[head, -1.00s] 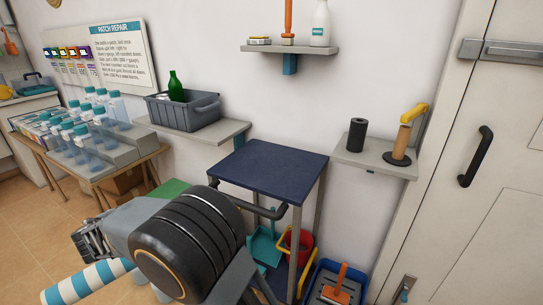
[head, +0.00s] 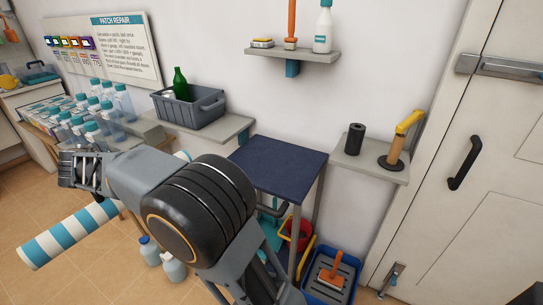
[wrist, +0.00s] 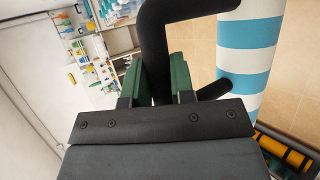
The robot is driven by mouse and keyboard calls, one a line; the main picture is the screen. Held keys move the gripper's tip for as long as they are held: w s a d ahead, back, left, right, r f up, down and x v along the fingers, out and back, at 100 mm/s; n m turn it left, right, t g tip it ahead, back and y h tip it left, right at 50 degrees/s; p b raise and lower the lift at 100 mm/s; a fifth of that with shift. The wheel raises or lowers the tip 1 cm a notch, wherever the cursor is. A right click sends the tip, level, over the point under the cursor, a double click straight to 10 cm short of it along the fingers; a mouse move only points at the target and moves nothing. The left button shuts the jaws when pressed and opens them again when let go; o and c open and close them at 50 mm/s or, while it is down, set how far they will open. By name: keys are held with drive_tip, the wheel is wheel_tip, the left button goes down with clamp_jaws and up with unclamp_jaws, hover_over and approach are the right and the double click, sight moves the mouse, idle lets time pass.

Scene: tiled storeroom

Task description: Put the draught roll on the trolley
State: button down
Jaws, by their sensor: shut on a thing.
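The draught roll (head: 68,234) is a long tube with blue and white stripes. It slants behind my arm at the left of the head view, and its far end shows past the arm. In the wrist view the roll (wrist: 249,62) is at the upper right, with a black bar handle (wrist: 154,40) beside it. My gripper (wrist: 160,85) is shut on this handle with its green pads; in the head view it (head: 80,168) is partly hidden. The trolley (head: 278,165) has a bare dark blue top and stands right of my arm, against the wall.
A shelf with a grey crate (head: 205,110) is left of the trolley. Another shelf (head: 362,165) at the right holds a black roll (head: 355,139) and a yellow-handled tool (head: 400,140). A blue tub (head: 325,278) and red bucket (head: 296,232) are low beside the trolley. Bottles (head: 172,266) stand on the floor.

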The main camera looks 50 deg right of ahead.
drive_tip(key=d+r+m+g+h+p, duration=0.1)
drive_tip(key=d+r+p, duration=0.25)
drive_tip(key=d, duration=0.55)
drive_tip(key=d+r+m+h+p, duration=0.25)
drive_tip(key=d+p, duration=0.25)
drive_tip(key=d, duration=0.4)
drive_tip(key=d+r+m+g+p, duration=0.1)
drive_tip(key=d+r+p, duration=0.3)
drive_tip(key=d, duration=0.5)
drive_tip(key=s+d+f+m+g+h+p, duration=0.15)
drive_tip(key=s+d+p, duration=0.3)
drive_tip(key=d, duration=0.55)
drive_tip(key=s+d+f+m+g+h+p, duration=0.15)
drive_tip(key=s+d+p, duration=0.35)
drive_tip(key=d, duration=0.6)
wheel_tip(320, 180, down, 10)
drive_tip(key=s+b, duration=0.2)
drive_tip(key=shift+d+r+m, duration=0.15)
drive_tip(key=shift+d+m, duration=0.1)
drive_tip(key=shift+m, duration=0.1)
drive_tip(key=shift+s, duration=0.1)
drive_tip(key=c, duration=1)
unclamp_jaws()
